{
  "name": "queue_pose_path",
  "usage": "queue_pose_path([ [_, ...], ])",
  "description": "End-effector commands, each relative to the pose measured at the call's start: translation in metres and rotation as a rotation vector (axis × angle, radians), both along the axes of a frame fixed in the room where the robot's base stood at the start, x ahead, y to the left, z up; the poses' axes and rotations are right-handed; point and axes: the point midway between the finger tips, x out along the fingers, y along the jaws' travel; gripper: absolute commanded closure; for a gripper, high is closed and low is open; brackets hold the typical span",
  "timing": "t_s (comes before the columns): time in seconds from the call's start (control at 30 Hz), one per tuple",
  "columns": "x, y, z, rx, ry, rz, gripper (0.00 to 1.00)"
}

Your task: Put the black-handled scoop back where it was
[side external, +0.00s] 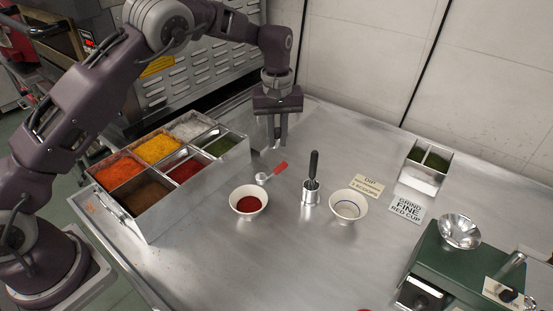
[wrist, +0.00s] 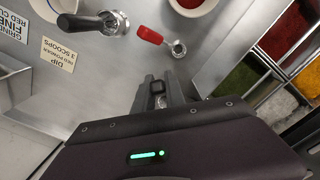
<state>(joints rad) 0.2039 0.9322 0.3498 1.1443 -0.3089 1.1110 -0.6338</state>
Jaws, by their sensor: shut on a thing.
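A scoop with a black handle (side external: 314,164) stands upright in a small metal cup (side external: 311,198) near the middle of the table. In the wrist view, its black handle (wrist: 80,24) points left from the cup (wrist: 112,24). My gripper (side external: 277,143) points down above the table, behind and left of this cup and apart from it. Its fingers (wrist: 157,90) are close together on something too small to make out. A red-handled scoop (side external: 273,172) lies on the table in front of my gripper; it also shows in the wrist view (wrist: 151,35).
A bowl of red powder (side external: 248,206) and a pale bowl (side external: 348,212) flank the cup. A spice bin (side external: 150,225) stands left. A small green-filled container (side external: 421,180), two signs (side external: 367,187) and a green grinder (side external: 445,262) are right.

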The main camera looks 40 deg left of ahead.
Motion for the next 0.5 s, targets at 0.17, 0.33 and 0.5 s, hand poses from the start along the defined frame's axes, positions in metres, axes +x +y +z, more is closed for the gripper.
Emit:
queue_pose_path([
  [0.17, -0.001, 0.000, -0.038, 0.001, 0.004, 0.001, 1.00],
  [0.33, 0.000, 0.000, -0.056, 0.001, -0.001, 0.001, 1.00],
  [0.5, 0.000, 0.000, -0.055, 0.001, -0.001, 0.002, 1.00],
])
